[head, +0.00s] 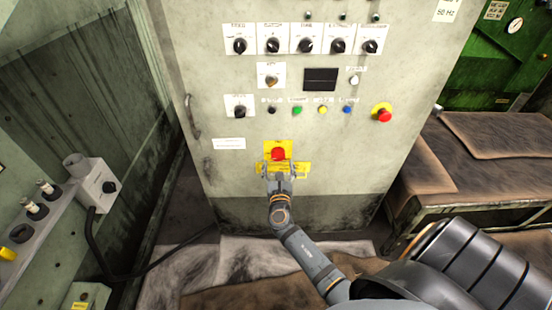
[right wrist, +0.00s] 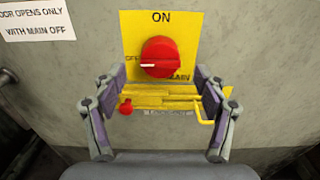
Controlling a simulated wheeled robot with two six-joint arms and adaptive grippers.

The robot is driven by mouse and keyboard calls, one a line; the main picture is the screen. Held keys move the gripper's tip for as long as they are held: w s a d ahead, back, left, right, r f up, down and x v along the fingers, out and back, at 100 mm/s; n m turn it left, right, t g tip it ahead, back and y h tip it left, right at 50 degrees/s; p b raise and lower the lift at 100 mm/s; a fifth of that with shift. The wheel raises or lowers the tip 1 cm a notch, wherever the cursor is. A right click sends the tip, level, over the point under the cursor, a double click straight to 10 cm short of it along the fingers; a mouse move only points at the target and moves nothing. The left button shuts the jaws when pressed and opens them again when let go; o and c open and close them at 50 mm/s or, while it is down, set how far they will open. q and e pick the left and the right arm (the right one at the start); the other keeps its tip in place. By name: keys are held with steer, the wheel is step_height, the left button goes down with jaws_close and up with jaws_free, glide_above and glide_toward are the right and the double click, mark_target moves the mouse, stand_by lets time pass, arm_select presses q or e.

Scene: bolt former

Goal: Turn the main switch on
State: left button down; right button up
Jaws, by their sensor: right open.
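The main switch is a red rotary knob (head: 278,154) on a yellow plate (head: 269,145) low on the cabinet front. In the right wrist view the red knob (right wrist: 159,57) has a white mark pointing left, and "ON" is printed at the top of the yellow plate (right wrist: 185,22). My right gripper (head: 278,171) is at the plate, just below the knob. In the right wrist view its two fingers (right wrist: 161,92) are spread wide, below and either side of the knob, with nothing between them gripped. I cannot tell if they touch the plate. My left gripper is not in view.
A yellow hasp with a small red piece (right wrist: 126,106) and a yellow hook (right wrist: 205,115) sits under the knob. Above are several selector knobs, buttons and a red emergency stop (head: 383,115). A door handle (head: 192,117) is at left; a bench (head: 480,150) stands at right.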

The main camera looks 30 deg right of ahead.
mark_target(278, 159)
steer(key=x, duration=0.4)
steer(key=shift+w+d, duration=0.1)
steer(key=c, duration=1.2)
steer(key=shift+o, duration=0.2)
steer(key=shift+f, duration=0.1)
